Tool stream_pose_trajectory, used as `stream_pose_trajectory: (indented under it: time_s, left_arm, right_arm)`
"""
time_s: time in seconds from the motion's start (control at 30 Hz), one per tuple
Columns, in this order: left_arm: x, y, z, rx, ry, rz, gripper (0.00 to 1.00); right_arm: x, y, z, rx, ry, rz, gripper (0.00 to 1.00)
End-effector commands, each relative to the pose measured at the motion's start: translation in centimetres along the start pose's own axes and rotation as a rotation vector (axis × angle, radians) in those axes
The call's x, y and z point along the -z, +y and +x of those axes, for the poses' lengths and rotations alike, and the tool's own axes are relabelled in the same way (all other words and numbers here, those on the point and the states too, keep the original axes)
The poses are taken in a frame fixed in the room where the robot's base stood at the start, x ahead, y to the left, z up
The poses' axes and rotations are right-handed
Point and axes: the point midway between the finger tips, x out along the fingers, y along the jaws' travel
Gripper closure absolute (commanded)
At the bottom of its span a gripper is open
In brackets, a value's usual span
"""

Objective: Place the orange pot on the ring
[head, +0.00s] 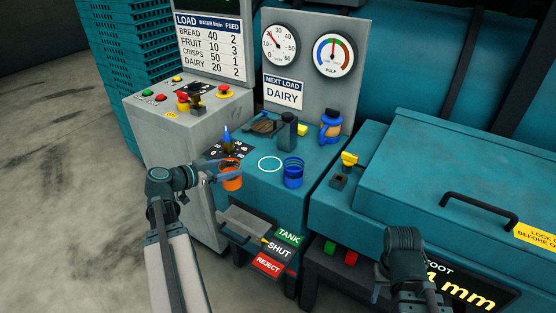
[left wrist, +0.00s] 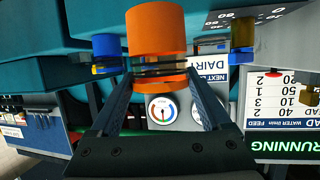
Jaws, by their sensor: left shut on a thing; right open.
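The orange pot (head: 231,183) is held at the left front of the teal bench top, left of the ring. My left gripper (head: 226,172) is shut on it. The pot fills the top middle of the left wrist view (left wrist: 156,32), between my two fingers. The ring (head: 270,165) is a pale circle outline on the bench top, with nothing on it. It does not show in the left wrist view. My right gripper (head: 380,288) is low at the right, partly hidden by its arm, away from the pot and ring.
A blue pot (head: 293,175) stands just right of the ring. A black block (head: 287,130) and an orange and blue item (head: 330,126) stand behind. A dark dial plate (head: 240,147) lies behind the orange pot. A drawer (head: 245,222) and the labelled TANK plate (head: 289,237) are below.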

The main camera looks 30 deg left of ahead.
Motion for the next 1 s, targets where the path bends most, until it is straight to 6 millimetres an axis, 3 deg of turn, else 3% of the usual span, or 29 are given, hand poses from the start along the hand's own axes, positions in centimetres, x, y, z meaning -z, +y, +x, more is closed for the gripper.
stream_pose_trajectory:
  time_s: [0.23,0.7,1.0]
  left_arm:
    - [0.2,-0.1,0.7,-0.001,0.000,0.001,0.73]
    - [4.0,-0.1,10.8,-0.003,0.000,0.002,0.73]
    - [4.7,0.0,12.8,0.000,0.000,0.000,0.73]
  right_arm:
    - [0.0,0.0,0.0,0.000,0.000,0.000,0.50]
    - [0.0,0.0,0.0,0.000,0.000,0.000,0.50]
    - [0.0,0.0,0.0,0.000,0.000,0.000,0.50]
